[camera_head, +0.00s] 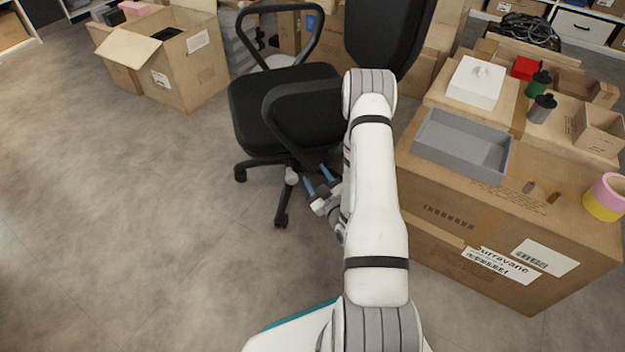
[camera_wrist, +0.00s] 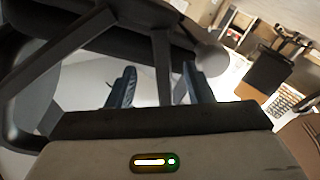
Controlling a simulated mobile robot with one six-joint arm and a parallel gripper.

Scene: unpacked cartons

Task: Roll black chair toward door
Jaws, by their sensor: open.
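The black office chair (camera_head: 290,100) stands upright on the floor, with a black seat, looped armrests and a wheeled base. Its backrest (camera_head: 390,30) is at the upper right of the chair, partly hidden behind my arm. My gripper (camera_head: 318,178) is open, low beside the near armrest and under the seat's near edge. In the wrist view, a black chair bar (camera_wrist: 162,65) shows between the two fingers, with other dark chair parts (camera_wrist: 50,65) at left. I cannot tell whether the fingers touch the bar. No door shows in either view.
A large carton (camera_head: 500,240) with a grey tray (camera_head: 462,150) on top stands close at right. An open carton (camera_head: 180,60) stands at upper left, and more boxes stand behind the chair. The floor (camera_head: 120,220) at left and front is clear.

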